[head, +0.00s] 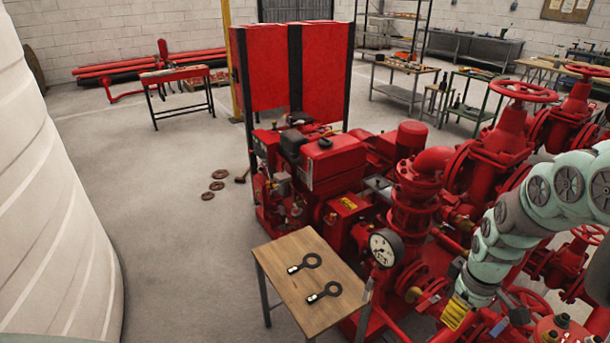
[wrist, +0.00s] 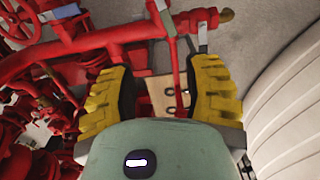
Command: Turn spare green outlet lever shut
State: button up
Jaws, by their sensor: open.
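My gripper (wrist: 160,78) is open in the wrist view, with its yellow-padded fingers on either side of a thin red pipe and nothing gripped. In the head view only part of my gripper (head: 456,312) shows, low at the right among the red pipes. A flat grey-green lever (wrist: 165,18) stands on the red pipework beyond the fingertips, apart from them. I cannot tell surely that it is the spare green outlet lever. A grey lever (wrist: 203,36) is by the right fingertip; I cannot tell whether they touch. A bluish lever (wrist: 62,12) is at upper left.
Red pump pipework (head: 415,200) crowds around my arm. A pressure gauge (head: 385,247) stands left of my gripper. A small wooden table (head: 290,260) holds two black ring tools (head: 323,292). Open floor (head: 160,240) lies left, beside a large white tank (head: 50,210).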

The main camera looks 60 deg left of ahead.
jog(key=w+a+r+m+t+y+p, duration=0.1)
jog(key=w+a+r+t+y+p, duration=0.1)
jog(key=a, duration=0.6)
jog(key=w+a+r+m+t+y+p, duration=0.2)
jog(key=w+a+r+y, duration=0.2)
jog(key=w+a+r, duration=0.2)
jog(key=shift+a+r+m+y, duration=0.3)
jog(key=shift+a+r+y, duration=0.1)
jog(key=shift+a+r, duration=0.7)
jog(key=shift+a+f, duration=0.1)
